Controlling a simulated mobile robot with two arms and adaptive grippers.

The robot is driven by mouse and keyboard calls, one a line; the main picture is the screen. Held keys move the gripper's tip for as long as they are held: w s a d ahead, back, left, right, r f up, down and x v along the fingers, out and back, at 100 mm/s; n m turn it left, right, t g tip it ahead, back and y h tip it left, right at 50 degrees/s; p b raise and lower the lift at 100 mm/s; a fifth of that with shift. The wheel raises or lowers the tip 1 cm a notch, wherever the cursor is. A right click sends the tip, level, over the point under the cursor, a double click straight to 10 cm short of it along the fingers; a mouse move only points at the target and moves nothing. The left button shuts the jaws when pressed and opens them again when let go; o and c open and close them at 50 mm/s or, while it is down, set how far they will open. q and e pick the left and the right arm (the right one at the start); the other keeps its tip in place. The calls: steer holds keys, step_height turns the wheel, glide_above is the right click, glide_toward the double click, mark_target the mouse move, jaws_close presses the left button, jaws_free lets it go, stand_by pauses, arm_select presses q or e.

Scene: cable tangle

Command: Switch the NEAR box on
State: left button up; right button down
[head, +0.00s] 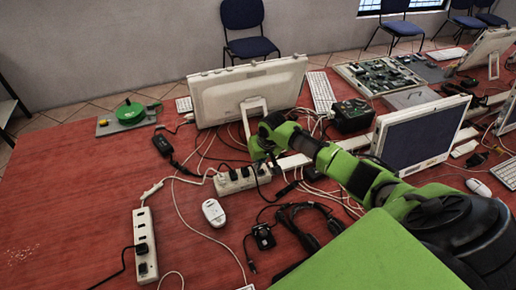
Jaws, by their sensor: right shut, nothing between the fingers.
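A white power strip (145,246) with a black plug in it lies upright in the picture at the left front of the red table. A second power strip (242,181) with several black plugs lies near the middle, below the monitor. I cannot tell for sure which is the NEAR box, and no switch shows clearly. My right arm reaches in from the lower right. My right gripper (264,158) is shut and empty, just above and behind the second strip; I cannot tell whether it touches. My arm hides part of the cables behind. My left gripper is not in view.
Tangled cables, a black adapter (263,237) and a white mouse (213,212) lie around the strips. Monitors (248,90) and a dark box (352,115) stand behind. A green disc device (130,111) sits at the far left. The left of the table is mostly clear.

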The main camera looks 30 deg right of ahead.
steer(key=shift+v, duration=0.9)
arm_select(q)
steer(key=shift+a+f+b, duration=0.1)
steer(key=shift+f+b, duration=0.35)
steer(key=shift+b, duration=0.65)
arm_select(e)
steer(key=a+v, duration=0.1)
steer(key=v, duration=0.8)
steer(key=shift+a, duration=0.2)
steer(key=shift+w+r, duration=0.1)
steer(key=shift+w, duration=0.05)
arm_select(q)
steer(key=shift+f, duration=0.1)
